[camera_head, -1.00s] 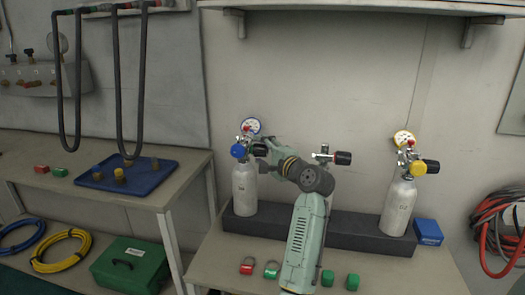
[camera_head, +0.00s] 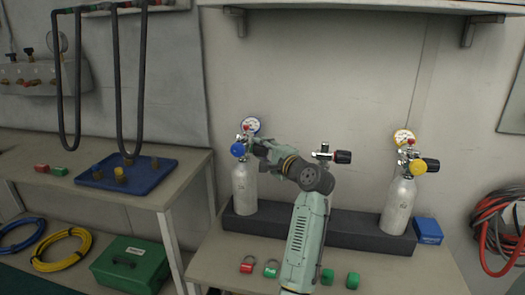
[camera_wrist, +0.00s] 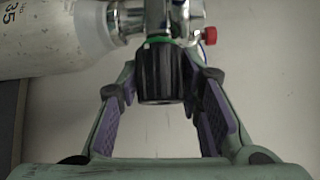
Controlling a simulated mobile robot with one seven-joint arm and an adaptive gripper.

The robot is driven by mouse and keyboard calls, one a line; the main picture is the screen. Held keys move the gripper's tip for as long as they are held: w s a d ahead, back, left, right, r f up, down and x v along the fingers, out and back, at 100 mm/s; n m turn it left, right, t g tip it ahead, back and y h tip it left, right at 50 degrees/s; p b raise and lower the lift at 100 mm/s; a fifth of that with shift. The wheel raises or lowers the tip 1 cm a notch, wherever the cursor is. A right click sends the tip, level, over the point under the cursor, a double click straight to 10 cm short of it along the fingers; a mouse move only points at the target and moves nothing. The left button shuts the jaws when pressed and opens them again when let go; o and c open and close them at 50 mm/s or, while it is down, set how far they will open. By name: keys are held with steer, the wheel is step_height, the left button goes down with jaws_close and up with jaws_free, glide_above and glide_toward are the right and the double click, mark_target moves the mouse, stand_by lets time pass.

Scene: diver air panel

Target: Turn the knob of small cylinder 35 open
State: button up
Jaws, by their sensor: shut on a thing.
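Small cylinder 35 (camera_head: 244,188) is the white left cylinder on the bench, upright in the dark rack. Its number shows on the body in the wrist view (camera_wrist: 45,35). It carries a blue cap (camera_head: 238,150) on the left of its valve and a round gauge (camera_head: 251,125) above. My gripper (camera_head: 262,148) reaches the right side of the valve. In the wrist view my gripper (camera_wrist: 161,76) has its fingers on either side of the ribbed black knob (camera_wrist: 160,77) and is shut on it. The head view mostly hides the knob behind the gripper.
Another cylinder (camera_head: 399,205) with a yellow cap stands at the rack's right end. A middle valve with a black knob (camera_head: 343,157) is close to the right of my arm. Padlocks (camera_head: 247,265) and green pieces (camera_head: 353,281) lie in front of the rack (camera_head: 365,233).

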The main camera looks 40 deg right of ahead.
steer(key=shift+f+b, duration=0.2)
steer(key=shift+b, duration=0.25)
steer(key=b, duration=0.1)
steer(key=n+t+b, duration=0.1)
steer(key=b, duration=0.1)
steer(key=shift+f+n+b, duration=0.3)
steer(key=n+t+b, duration=0.1)
steer(key=t+b, duration=0.1)
steer(key=b, duration=0.3)
steer(key=shift+n, duration=0.4)
steer(key=n+t+y+b, duration=0.1)
steer(key=n+b, duration=0.1)
steer(key=b, duration=0.3)
steer(key=n+t+b, duration=0.1)
steer(key=shift+r+y+b, duration=0.3)
steer(key=shift+y+b, duration=0.05)
steer(key=shift+y, duration=0.05)
steer(key=shift+r+n, duration=0.15)
steer(key=shift+n, duration=0.15)
steer(key=o, duration=1.2)
steer(key=shift+t, duration=0.3)
